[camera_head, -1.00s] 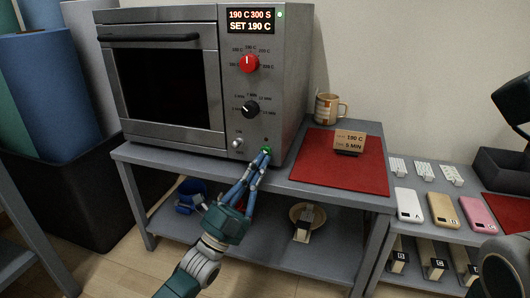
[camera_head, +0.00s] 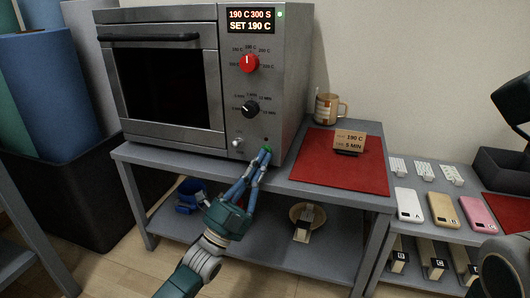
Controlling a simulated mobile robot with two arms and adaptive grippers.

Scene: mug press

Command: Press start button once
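The grey press oven (camera_head: 170,75) stands on a grey table. Its lit display (camera_head: 250,21) reads 190 C 300 S and SET 190 C, with a small green light beside it. The small green start button (camera_head: 267,149) is low on the front panel, partly hidden by my fingers. My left gripper (camera_head: 264,153) reaches up from below, fingertips together, at the button; I cannot tell whether they touch it or press it in. No object shows between its fingers. My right gripper is not in view.
A lower table (camera_head: 425,240) holds phone-shaped items.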

